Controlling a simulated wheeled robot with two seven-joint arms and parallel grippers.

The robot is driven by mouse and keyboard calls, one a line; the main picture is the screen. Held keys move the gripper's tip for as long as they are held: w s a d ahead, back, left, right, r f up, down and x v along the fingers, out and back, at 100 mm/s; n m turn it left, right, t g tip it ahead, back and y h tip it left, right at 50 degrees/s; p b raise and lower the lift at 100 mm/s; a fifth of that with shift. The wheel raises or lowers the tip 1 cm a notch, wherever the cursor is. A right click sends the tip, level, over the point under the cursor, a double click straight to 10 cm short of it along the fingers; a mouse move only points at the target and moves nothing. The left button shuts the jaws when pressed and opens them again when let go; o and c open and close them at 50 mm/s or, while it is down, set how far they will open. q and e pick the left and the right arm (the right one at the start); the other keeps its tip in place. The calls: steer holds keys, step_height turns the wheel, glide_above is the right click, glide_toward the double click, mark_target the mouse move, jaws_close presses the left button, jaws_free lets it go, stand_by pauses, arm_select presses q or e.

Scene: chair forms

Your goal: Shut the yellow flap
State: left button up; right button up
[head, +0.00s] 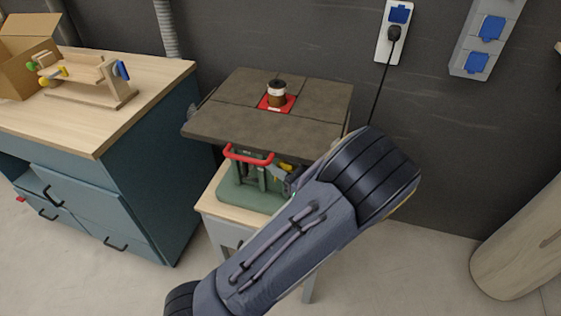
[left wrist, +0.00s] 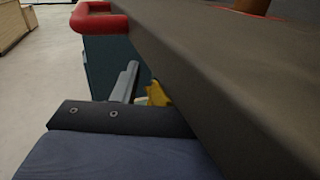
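The yellow flap (head: 286,168) is a small piece on the front of the green machine body (head: 245,188), below the dark table top and right of the red handle (head: 248,155). In the left wrist view the yellow flap (left wrist: 157,94) shows partly, under the table edge, close to a grey finger of my left gripper (left wrist: 128,80). I cannot tell whether they touch, or how far open the flap is. The finger opening is hidden. In the head view my large dark arm covers the machine's lower right side. My right gripper is not in view.
The dark table top (head: 225,118) overhangs the flap, with a tool in a red plate (head: 277,98) on it. The machine stands on a light wooden stand (head: 212,204). A blue workbench (head: 150,160) is at left; a black cable hangs behind.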

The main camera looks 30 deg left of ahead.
arm_select(q)
steer(key=shift+c, duration=0.2)
jaws_close()
steer(key=shift+f, duration=0.1)
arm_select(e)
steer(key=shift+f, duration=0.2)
